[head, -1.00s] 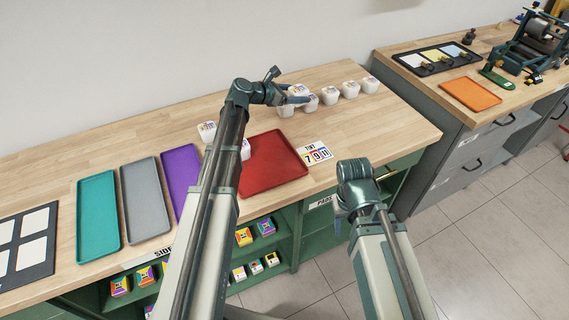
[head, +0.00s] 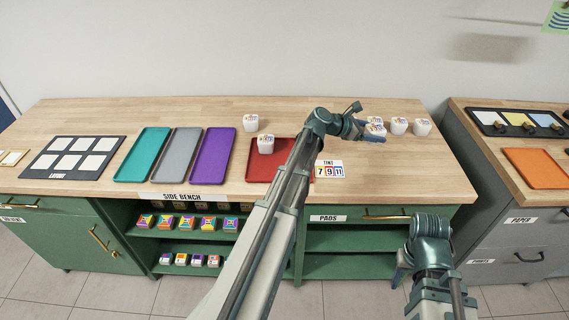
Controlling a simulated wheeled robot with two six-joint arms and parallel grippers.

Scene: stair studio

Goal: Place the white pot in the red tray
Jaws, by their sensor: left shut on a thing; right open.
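My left gripper (head: 368,132) is shut on a white pot (head: 376,130) with a coloured label, at the right part of the bench. Its fingers and wrist partly cover the pot, and I cannot tell if it is clear of the bench top. The red tray (head: 261,172) lies near the bench's front edge, left of this gripper, and my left arm crosses over its right part. Another white pot (head: 265,144) stands in the tray's back left corner. My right gripper (head: 402,276) is open, low in front of the bench, and holds nothing visible.
More white pots (head: 399,126) stand right of the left gripper, and one (head: 250,122) behind the tray. Purple (head: 213,155), grey (head: 177,155) and teal (head: 143,155) trays lie to the left. A number card (head: 329,169) lies right of the red tray. The back middle is clear.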

